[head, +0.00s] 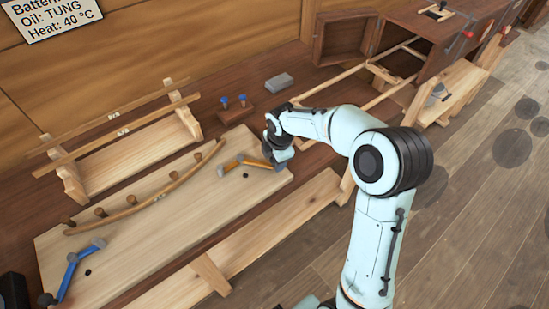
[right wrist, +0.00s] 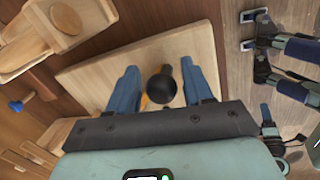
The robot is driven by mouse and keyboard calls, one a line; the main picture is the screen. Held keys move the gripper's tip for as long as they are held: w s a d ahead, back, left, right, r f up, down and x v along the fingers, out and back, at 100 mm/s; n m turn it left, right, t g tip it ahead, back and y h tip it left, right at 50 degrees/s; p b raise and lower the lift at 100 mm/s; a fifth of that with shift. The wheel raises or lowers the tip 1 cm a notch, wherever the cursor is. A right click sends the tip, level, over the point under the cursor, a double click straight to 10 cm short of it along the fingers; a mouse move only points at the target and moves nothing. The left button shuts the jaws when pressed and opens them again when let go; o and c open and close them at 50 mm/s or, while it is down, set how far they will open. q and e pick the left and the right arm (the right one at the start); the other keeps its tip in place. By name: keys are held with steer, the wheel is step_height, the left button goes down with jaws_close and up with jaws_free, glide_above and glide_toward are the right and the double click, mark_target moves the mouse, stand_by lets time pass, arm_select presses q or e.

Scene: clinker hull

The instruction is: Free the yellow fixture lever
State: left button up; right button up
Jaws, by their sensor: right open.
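The yellow fixture lever (head: 256,162) is at the right end of the pale board (head: 150,225), with a grey piece at its left end. In the right wrist view, a round black knob (right wrist: 162,88) shows with a bit of yellow (right wrist: 146,102) behind it. My right gripper (head: 281,152) is over the lever's right end. Its fingers (right wrist: 161,85) are open, one on each side of the knob, with gaps showing. It hides part of the lever in the head view. My left gripper is not in view.
A curved wooden batten (head: 150,205) lies along several pegs on the board. A blue lever (head: 72,270) is at the board's left end. Behind stand a wooden rack (head: 130,160), a small block with two blue-topped pins (head: 235,112) and a grey block (head: 279,82).

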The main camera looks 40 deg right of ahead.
steer(key=shift+r, duration=0.1)
steer(key=shift+r, duration=0.3)
steer(key=r, duration=0.4)
steer(key=s+r, duration=0.1)
steer(key=r, duration=0.3)
steer(key=s+r, duration=0.1)
steer(key=r, duration=0.3)
steer(key=shift+s+a+r+p, duration=0.15)
steer(key=shift+s+a+p, duration=0.1)
steer(key=shift+p, duration=0.15)
